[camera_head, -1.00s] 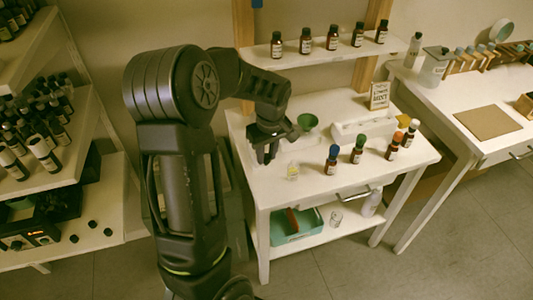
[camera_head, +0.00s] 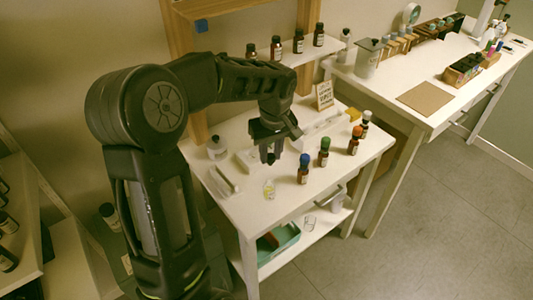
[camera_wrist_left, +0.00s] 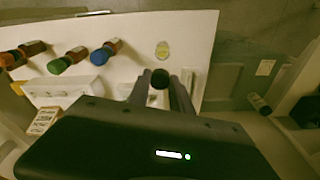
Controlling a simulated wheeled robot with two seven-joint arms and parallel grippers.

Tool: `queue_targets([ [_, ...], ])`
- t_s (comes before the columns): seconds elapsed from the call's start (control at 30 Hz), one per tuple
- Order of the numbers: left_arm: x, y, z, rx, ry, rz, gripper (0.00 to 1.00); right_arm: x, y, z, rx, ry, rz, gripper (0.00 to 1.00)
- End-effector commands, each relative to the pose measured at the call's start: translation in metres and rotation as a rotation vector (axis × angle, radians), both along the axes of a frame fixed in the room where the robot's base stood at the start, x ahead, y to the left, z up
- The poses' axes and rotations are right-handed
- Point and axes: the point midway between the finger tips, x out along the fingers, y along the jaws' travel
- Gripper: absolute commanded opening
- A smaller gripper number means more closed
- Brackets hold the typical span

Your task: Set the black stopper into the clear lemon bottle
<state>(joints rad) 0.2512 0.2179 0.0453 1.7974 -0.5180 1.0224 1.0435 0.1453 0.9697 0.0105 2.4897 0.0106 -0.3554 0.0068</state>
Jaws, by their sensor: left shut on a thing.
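My left gripper (camera_head: 270,152) is above the white table (camera_head: 225,205) and points down. It is shut on the black stopper (camera_head: 271,158), which also shows between the fingertips in the left wrist view (camera_wrist_left: 160,78). The clear lemon bottle (camera_head: 269,188) stands on the table just below the stopper in the head view, with a yellowish label. In the left wrist view the bottle (camera_wrist_left: 162,50) stands beyond the fingertips, apart from the stopper. My right gripper is in neither view.
Brown bottles with blue (camera_head: 303,168), green (camera_head: 323,152) and orange (camera_head: 355,140) caps stand to the right of the lemon bottle. A small sign (camera_head: 325,95) stands behind. A shelf (camera_head: 290,50) with dark bottles is above the table's back.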

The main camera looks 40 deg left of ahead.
Motion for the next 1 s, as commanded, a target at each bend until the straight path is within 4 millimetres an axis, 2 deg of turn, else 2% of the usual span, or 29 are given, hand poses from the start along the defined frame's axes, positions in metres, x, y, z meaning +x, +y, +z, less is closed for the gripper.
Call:
queue_targets([
  [0.37,0.0,0.0,-0.006,0.0,0.0,0.002,0.0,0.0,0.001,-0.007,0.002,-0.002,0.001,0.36],
  [0.8,0.0,0.0,-0.046,0.0,0.0,0.003,0.0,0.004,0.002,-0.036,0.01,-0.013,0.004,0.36],
  [1.0,0.0,0.0,-0.057,0.0,0.0,0.003,0.0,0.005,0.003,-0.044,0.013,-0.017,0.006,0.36],
])
